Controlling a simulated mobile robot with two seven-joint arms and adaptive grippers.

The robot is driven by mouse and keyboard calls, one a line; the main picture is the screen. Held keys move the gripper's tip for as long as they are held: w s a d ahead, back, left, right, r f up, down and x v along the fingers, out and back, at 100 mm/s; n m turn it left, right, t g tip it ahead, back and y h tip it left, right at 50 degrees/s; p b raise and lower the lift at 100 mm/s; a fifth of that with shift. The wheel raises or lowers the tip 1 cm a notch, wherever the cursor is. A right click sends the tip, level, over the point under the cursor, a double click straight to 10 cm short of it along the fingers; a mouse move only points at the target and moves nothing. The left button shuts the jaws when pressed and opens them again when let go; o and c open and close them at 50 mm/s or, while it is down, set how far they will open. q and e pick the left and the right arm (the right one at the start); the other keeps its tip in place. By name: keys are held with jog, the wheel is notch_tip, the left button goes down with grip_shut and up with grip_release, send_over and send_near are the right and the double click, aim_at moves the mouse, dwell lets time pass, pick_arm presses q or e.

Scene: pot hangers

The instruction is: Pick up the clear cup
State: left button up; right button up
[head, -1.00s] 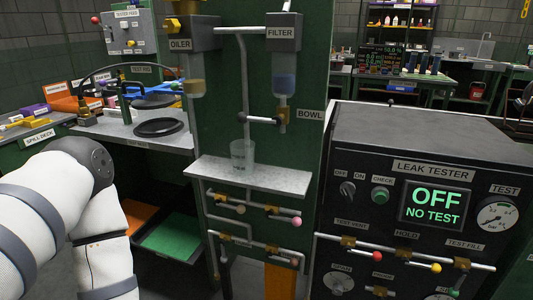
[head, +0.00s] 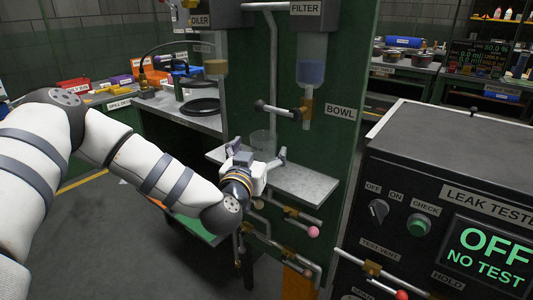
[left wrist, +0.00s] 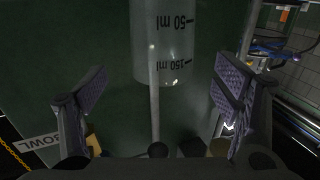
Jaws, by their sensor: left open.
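The clear cup (head: 263,141) stands on the small grey shelf (head: 308,188) of the green panel, partly hidden behind my left gripper (head: 257,153). In the left wrist view the cup (left wrist: 165,45) is see-through, with "50 ml" and "150 ml" marks that read upside down. My left gripper is open and empty in front of the cup. In the left wrist view its two fingers (left wrist: 160,92) are spread wide, and the cup lies in line with the gap between them. I see no finger touching it. My right gripper is not in view.
The oiler bowl (head: 215,65) and filter bowl (head: 311,72) hang above the shelf. A black-ended valve handle (head: 278,110) sticks out just above the cup. Pipes with a pink knob (head: 313,232) run below. The leak tester (head: 450,190) stands at right.

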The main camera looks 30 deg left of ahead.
aim_at(267, 139)
pick_arm(q)
jog(key=w, duration=0.1)
jog(key=w+a, duration=0.1)
jog(key=w, duration=0.1)
jog(key=w+a+f+b, duration=0.1)
jog(key=shift+w, duration=0.15)
jog(key=shift+w+r, duration=0.1)
jog(key=shift+w, duration=0.3)
jog(key=c, duration=1.3)
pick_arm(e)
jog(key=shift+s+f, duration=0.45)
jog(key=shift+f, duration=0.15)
pick_arm(q)
jog(key=shift+s+r, duration=0.1)
jog(key=shift+r, duration=0.05)
